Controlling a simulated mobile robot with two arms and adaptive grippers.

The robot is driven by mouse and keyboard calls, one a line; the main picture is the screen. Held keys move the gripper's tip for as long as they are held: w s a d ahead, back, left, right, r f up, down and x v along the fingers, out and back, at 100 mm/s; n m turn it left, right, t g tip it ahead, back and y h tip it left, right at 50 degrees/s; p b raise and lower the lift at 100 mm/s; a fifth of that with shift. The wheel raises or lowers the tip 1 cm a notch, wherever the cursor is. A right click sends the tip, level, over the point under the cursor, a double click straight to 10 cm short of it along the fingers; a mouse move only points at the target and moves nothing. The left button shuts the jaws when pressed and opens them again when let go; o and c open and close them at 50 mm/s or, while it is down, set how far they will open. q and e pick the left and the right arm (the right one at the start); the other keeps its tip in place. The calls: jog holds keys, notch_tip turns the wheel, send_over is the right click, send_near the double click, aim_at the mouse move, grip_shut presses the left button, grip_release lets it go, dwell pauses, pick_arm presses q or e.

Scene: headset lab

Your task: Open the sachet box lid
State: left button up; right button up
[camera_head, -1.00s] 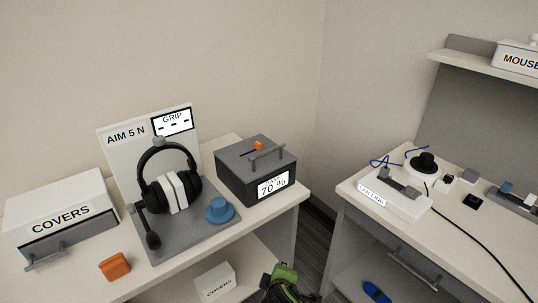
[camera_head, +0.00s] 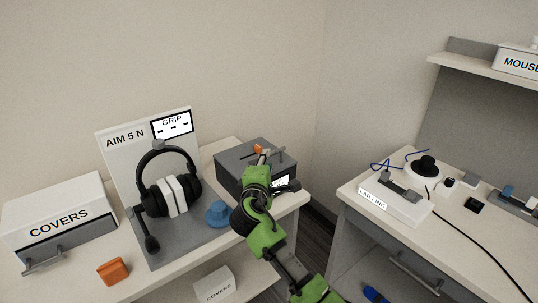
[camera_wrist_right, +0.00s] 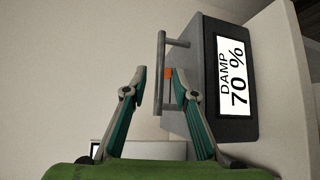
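The dark grey box (camera_head: 228,180) with a "DAMP 70 %" label stands at the back right of the left table, its lid (camera_head: 240,155) shut. I take it as the sachet box. It fills the right of the right wrist view (camera_wrist_right: 210,35).
A headset on a stand (camera_head: 172,188) and a blue round piece (camera_head: 217,213) are left of my right arm. A white covers box (camera_head: 60,215) and an orange block (camera_head: 113,271) are further left. A second table (camera_head: 450,240) stands right, across a gap.

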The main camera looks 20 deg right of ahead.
jog(key=shift+x, duration=2.55)
grip_shut()
